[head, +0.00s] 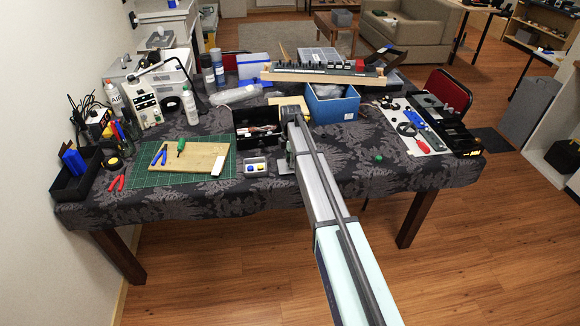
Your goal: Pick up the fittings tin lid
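A small open tin (257,169) with blue and yellow fittings in it stands near the table's front edge, in the middle of the head view. A flat grey piece (284,168) lies just right of it and may be the fittings tin lid; my arm partly covers it. My arm reaches in from the bottom right. My gripper (289,153) is mostly hidden behind the arm and points down at or just above the grey piece. I cannot tell whether it touches the piece or whether its fingers are open or shut.
Left are a green cutting mat (140,181) with a wooden board (205,160) and pliers. Behind the tin is a black open box (246,144). A blue bin (333,106) stands behind the arm. The cloth right of the arm, around a small green item (378,156), is mostly clear.

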